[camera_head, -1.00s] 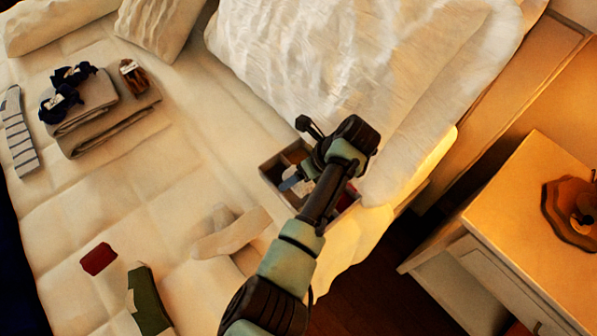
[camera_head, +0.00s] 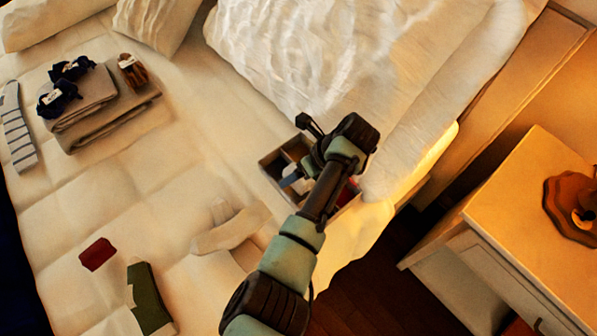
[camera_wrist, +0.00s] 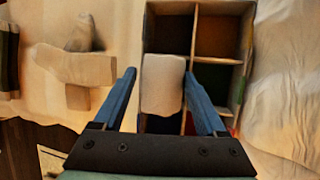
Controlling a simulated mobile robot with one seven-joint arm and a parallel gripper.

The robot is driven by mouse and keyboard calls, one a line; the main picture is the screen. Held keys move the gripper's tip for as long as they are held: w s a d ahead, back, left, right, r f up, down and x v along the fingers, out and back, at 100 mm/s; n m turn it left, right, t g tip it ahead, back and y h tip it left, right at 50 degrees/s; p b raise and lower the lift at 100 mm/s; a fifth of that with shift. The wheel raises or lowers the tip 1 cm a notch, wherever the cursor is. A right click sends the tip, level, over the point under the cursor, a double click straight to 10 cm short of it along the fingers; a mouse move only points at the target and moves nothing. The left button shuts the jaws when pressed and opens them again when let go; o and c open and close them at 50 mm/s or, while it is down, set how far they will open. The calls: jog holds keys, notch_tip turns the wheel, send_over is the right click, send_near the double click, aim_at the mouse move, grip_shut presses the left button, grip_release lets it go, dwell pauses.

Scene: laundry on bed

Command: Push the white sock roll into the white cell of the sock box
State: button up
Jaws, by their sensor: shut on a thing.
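The white sock roll (camera_wrist: 163,84) is between the two blue fingers of my gripper (camera_wrist: 160,74) in the wrist view, and the fingers are shut on it. It lies over the left column of the sock box (camera_wrist: 224,7), near the middle cell. I cannot tell how deep it sits or whether it touches the cell floor. In the head view, my gripper (camera_head: 299,179) is over the box (camera_head: 270,172) at the bed's edge. My wrist hides much of the box, and only a bit of white shows beside the finger.
The box has several cells; a red item (camera_head: 349,192) shows at its right end. Loose light socks (camera_head: 233,230) lie left of my arm. A wooden nightstand (camera_head: 530,220) stands to the right, past a floor gap.

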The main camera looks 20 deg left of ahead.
jog(key=shift+f, duration=0.5)
jog(key=shift+r, duration=0.15)
dwell(0.4)
jog(key=o, duration=1.3)
jog(key=shift+c, duration=0.2)
jog(key=shift+r, duration=0.1)
jog(key=p+v, duration=0.2)
jog(key=v, duration=1)
jog(key=shift+d+r, duration=0.25)
jog(key=shift+r, duration=0.05)
